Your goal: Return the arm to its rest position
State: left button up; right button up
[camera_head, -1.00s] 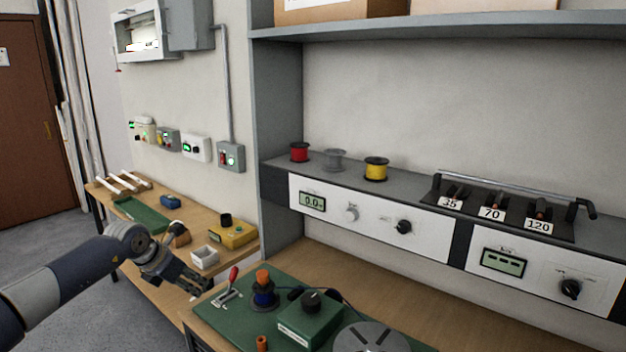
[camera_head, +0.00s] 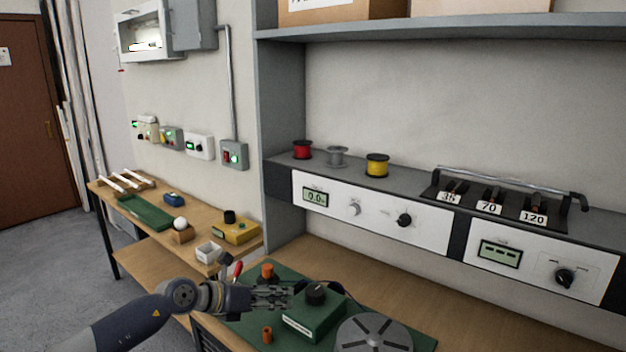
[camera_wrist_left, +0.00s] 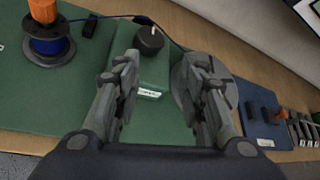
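My left arm comes in from the lower left in the head view. Its gripper (camera_head: 282,294) is over the green mat on the bench, just left of the green box with a black knob (camera_head: 316,312). In the left wrist view the two fingers of this gripper (camera_wrist_left: 163,100) are spread apart with nothing between them. The green box (camera_wrist_left: 152,75) lies beyond and between the fingers. The gripper partly hides the blue spool in the head view; the spool (camera_wrist_left: 50,42) shows at the upper left of the wrist view. My right gripper is not in view.
A red-handled lever (camera_head: 237,270), an orange-topped post (camera_head: 267,270) and a grey slotted disc (camera_head: 373,336) are close around the gripper. The instrument panel (camera_head: 375,215) stands behind the bench. The wooden bench top (camera_head: 400,290) at right is mostly clear.

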pick_arm(q)
jog(key=s+d+r+n+t+h, duration=0.2)
jog(key=s+d+r+n+t, duration=0.55)
jog(key=n, duration=0.55)
jog(key=s+a+f+n+g+y, duration=0.1)
jog(key=s+a+f+n+y, duration=0.45)
jog(key=a+f+n, duration=0.35)
jog(key=s+a+f+n+g+y, duration=0.1)
jog(key=s+a+f+n+y, duration=0.5)
jog(key=n, duration=0.5)
jog(key=s+a+f+n+g, duration=0.1)
jog(key=s+f+n+g, duration=0.2)
jog(key=s, duration=0.5)
jog(key=s+a+f+n+g, duration=0.1)
jog(key=s+a+f+g, duration=0.2)
jog(key=s, duration=0.5)
jog(key=s+f+n+g, duration=0.2)
jog(key=s+f+g, duration=0.25)
jog(key=s, duration=0.45)
jog(key=s+f+x, duration=0.1)
jog(key=s+x, duration=0.2)
jog(key=x, duration=0.9)
jog(key=s+a+x, duration=0.1)
jog(key=s+x, duration=0.2)
jog(key=x, duration=1)
jog(key=s+a+f+g, duration=0.1)
jog(key=s+a+f, duration=0.1)
jog(key=s+f, duration=1.5)
jog(key=shift+a+g, duration=0.3)
